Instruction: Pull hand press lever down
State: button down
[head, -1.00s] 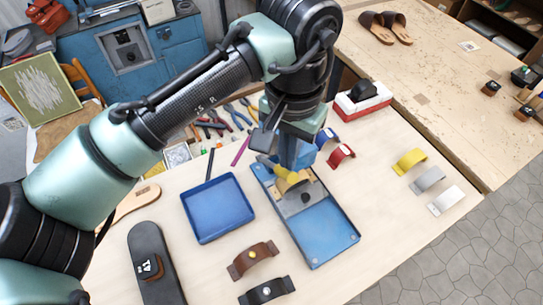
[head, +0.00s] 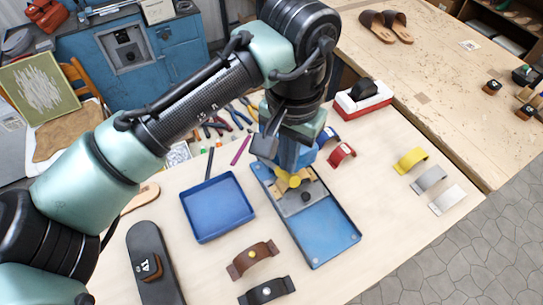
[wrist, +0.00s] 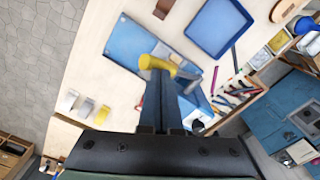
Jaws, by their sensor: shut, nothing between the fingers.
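The hand press has a blue base (head: 328,232) with a grey plate near its middle. Its lever ends in a yellow grip (head: 294,181), partly hidden by my gripper in the head view. In the wrist view the yellow grip (wrist: 156,63) sits at the end of a grey lever arm (wrist: 188,73). My gripper (head: 291,166) is shut and empty, pointing down over the press. In the wrist view the fingertips (wrist: 161,80) are right beside the yellow grip; I cannot tell whether they touch it.
A blue tray (head: 217,232) lies left of the press. Brown and black straps (head: 252,258) lie in front, and a black sole (head: 153,262) at the front left. Pliers and other tools lie behind. Yellow, grey and white pieces (head: 411,160) lie right, with bare tabletop between.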

jog(key=shift+f+b, duration=0.9)
jog(key=shift+f, duration=1)
